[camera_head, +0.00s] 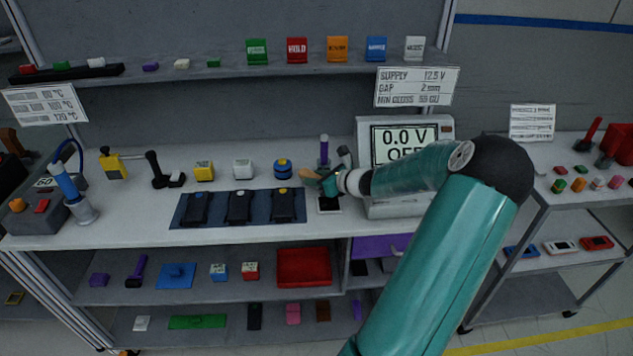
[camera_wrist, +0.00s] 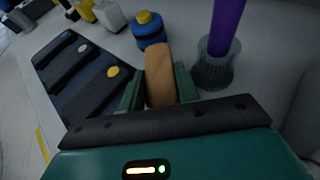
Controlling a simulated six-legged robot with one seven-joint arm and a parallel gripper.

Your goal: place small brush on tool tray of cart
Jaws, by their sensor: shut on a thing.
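My gripper (camera_head: 322,183) is over the workbench, near the right end of the dark blue mat. In the wrist view my gripper (camera_wrist: 160,85) has its green fingers shut on a tan, wood-coloured piece (camera_wrist: 158,70), which looks like the handle of the small brush. It also shows in the head view (camera_head: 308,175), pointing left from the fingers. I cannot make out any bristles. The cart (camera_head: 545,188) stands at the far right, apart from the bench and well away from my gripper. I cannot tell which part of it is the tool tray.
A purple rod in a grey holder (camera_wrist: 218,50) and a blue-yellow pot (camera_wrist: 148,28) stand close to my gripper. The display unit (camera_head: 405,130) is right behind my arm. The cart top holds several small coloured pieces and a red block (camera_head: 620,143); its front left looks clear.

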